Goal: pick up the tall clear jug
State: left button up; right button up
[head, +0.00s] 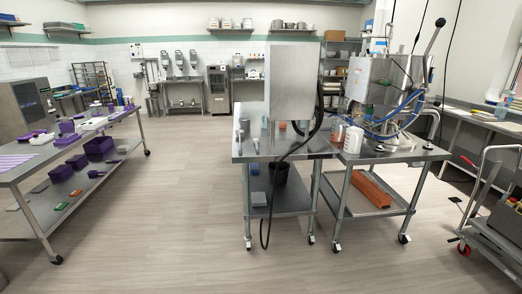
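A clear, orange-tinted container (338,131) stands on the right-hand steel table, in front of the steel machine. It looks like a jug, but it is small at this distance and I cannot tell its exact shape. A white jug (353,140) stands beside it on the right and appears very close to it. Neither of my grippers is in view.
The right steel table (395,153) carries the machine (388,80) with blue hoses. A tall steel box (291,82) stands on the adjoining table. A purple-stocked table (22,171) is at left, a cart (493,222) at right. The floor between is clear.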

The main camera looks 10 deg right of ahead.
aim_at(338, 129)
jog(key=i+j+z, duration=0.1)
jog(key=i+z, duration=0.3)
jog(key=i+j+z, duration=0.3)
jog(key=i+z, duration=0.15)
jog(key=i, duration=0.15)
jog(key=i+j+z, duration=0.85)
jog(key=k+j, duration=0.05)
jog(key=j, duration=0.05)
